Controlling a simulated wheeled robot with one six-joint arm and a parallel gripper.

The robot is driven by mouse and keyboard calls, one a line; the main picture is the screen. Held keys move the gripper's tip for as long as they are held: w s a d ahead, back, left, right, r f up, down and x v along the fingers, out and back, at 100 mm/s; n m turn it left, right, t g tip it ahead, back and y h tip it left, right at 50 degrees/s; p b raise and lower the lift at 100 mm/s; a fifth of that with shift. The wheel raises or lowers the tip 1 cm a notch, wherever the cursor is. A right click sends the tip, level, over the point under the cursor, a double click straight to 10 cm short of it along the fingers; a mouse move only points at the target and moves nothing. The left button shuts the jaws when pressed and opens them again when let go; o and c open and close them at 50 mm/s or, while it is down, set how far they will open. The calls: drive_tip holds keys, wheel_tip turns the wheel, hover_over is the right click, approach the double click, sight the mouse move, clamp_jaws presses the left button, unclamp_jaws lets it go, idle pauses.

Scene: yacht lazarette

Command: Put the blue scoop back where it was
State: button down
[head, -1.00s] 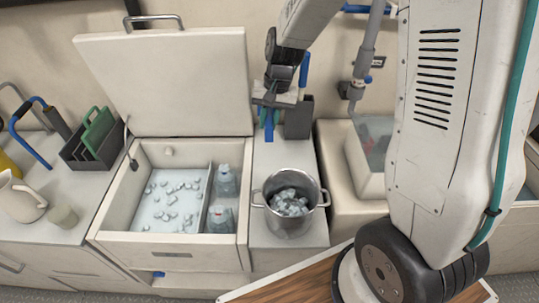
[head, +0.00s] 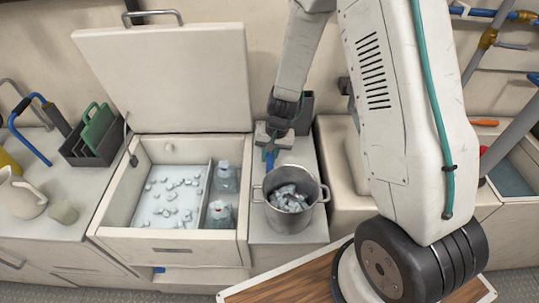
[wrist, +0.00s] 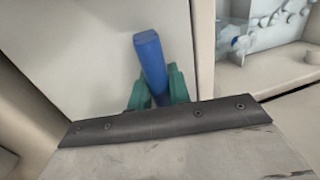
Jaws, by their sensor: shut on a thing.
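In the wrist view the scoop's blue handle (wrist: 150,62) stands between my green fingertips (wrist: 158,92); the rest of the scoop is hidden. The open ice box (head: 168,234) is to the left, with scattered ice and bottles (head: 222,178) in a side compartment. The steel pot (head: 291,222) holds a heap of ice. I cannot tell whether the scoop touches anything.
A dark grey open holder (head: 304,120) stands behind the pot, partly covered by my arm. The ice box's raised lid (head: 165,80) stands to the left of my arm. A rack with green boards (head: 97,127) and a white jug (head: 20,198) are at far left.

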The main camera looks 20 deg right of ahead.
drive_tip(key=shift+f, duration=0.1)
drive_tip(key=c, duration=1.3)
unclamp_jaws()
wheel_tip(320, 180, up, 12)
drive_tip(key=d, duration=0.2)
drive_tip(key=s+r+n, duration=0.2)
drive_tip(key=s+r, duration=0.8)
drive_tip(key=r, duration=0.4)
drive_tip(key=s+r+n, duration=0.1)
drive_tip(key=s+r, duration=0.1)
drive_tip(key=s, duration=0.3)
drive_tip(key=s+r+h, duration=0.1)
drive_tip(key=s+r, duration=0.2)
drive_tip(key=s, duration=0.3)
drive_tip(key=s+d+r+n+h, duration=0.1)
drive_tip(key=s+r, duration=0.2)
drive_tip(key=s, duration=0.3)
drive_tip(key=shift+n+t, duration=0.3)
